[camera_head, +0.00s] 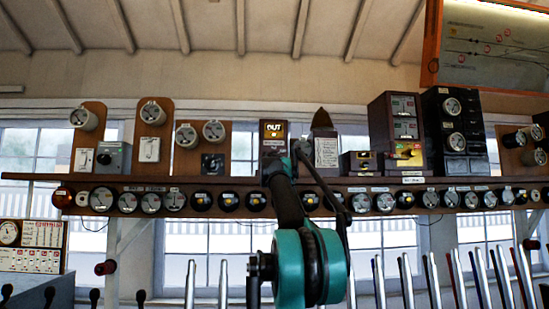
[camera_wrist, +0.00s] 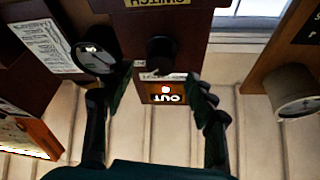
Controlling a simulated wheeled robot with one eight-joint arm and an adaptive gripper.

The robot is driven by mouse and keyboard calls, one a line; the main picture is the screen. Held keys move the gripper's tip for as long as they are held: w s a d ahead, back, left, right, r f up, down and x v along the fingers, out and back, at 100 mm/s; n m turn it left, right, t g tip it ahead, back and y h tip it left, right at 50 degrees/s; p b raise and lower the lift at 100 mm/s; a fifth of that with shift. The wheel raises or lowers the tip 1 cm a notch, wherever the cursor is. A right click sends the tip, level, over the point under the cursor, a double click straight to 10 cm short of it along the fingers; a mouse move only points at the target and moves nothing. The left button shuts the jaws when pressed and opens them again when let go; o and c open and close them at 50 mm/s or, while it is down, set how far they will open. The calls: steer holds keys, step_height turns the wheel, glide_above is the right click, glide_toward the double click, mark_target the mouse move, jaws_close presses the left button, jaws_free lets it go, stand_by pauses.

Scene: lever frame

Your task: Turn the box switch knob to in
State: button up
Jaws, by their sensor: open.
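The box switch (camera_head: 273,131) is a dark wooden box on the shelf with a lit "OUT" window at its top. In the wrist view the box (camera_wrist: 187,22) appears upside down, with its lit "OUT" window (camera_wrist: 164,97) and a "SWITCH" label at the upper edge. Its black round knob (camera_wrist: 160,52) sits between window and label. My gripper (camera_wrist: 158,82) is open, its two dark fingers spread to either side of the box front near the knob. I cannot tell whether they touch it. In the head view my arm covers the knob and lower box.
A brown box with a white card (camera_head: 327,152) stands close on the right. Wooden boards with round instruments (camera_head: 200,148) are at left. A row of gauges (camera_head: 150,202) runs below the shelf (camera_head: 230,180). Several metal levers (camera_head: 405,280) rise at lower right.

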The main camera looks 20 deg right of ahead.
steer(key=shift+x, duration=2.7)
steer(key=c, duration=1.2)
